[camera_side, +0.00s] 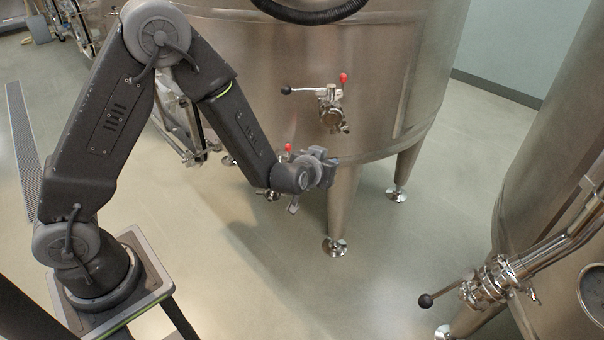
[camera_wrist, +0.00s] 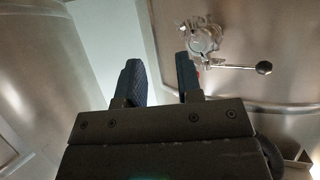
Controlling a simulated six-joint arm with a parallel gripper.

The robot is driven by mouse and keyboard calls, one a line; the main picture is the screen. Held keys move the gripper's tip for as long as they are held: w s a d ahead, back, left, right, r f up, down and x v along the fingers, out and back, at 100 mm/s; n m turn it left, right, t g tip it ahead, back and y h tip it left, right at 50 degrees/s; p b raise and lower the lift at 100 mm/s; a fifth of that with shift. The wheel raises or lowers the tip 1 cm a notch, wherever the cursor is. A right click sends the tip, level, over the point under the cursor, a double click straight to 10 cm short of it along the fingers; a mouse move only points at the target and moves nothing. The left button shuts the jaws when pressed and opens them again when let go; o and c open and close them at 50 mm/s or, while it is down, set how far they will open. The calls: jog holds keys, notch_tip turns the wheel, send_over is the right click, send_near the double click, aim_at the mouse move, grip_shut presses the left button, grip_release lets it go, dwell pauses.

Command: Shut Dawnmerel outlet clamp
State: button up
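No name label is readable, so I cannot tell which vat is Dawnmerel. On the middle steel vat (camera_side: 290,60), an outlet fitting (camera_side: 330,115) carries a black-ball lever (camera_side: 287,90) pointing left and a red-tipped part (camera_side: 343,78). My gripper (camera_side: 326,168) is below this fitting, apart from it, near the vat's lower edge. In the wrist view, my gripper (camera_wrist: 160,80) has its two dark fingers apart with nothing between them. A steel fitting (camera_wrist: 202,38) with a black-ball lever (camera_wrist: 263,68) shows beyond the right finger. A bit of red is partly hidden behind that finger.
A second red-tipped fitting (camera_side: 289,149) sits low, partly hidden by my arm. Another vat (camera_side: 535,150) at the right has a pipe and fitting with a black-ball lever (camera_side: 426,300). Vat legs (camera_side: 341,205) stand near my gripper. A black hose (camera_side: 310,14) crosses above. Floor between the vats is clear.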

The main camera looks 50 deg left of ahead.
jog(key=s+a+f+m+t+y, duration=0.1)
jog(key=s+a+f+y, duration=0.15)
jog(key=f, duration=0.45)
jog(key=s+a+f+m+t+y, duration=0.1)
jog(key=s+a+f+y, duration=0.2)
jog(key=f, duration=0.4)
jog(key=shift+y, duration=0.65)
jog(key=x, duration=1.3)
jog(key=shift+w+d, duration=0.1)
jog(key=shift+d, duration=0.1)
jog(key=shift+c, duration=0.4)
grip_shut()
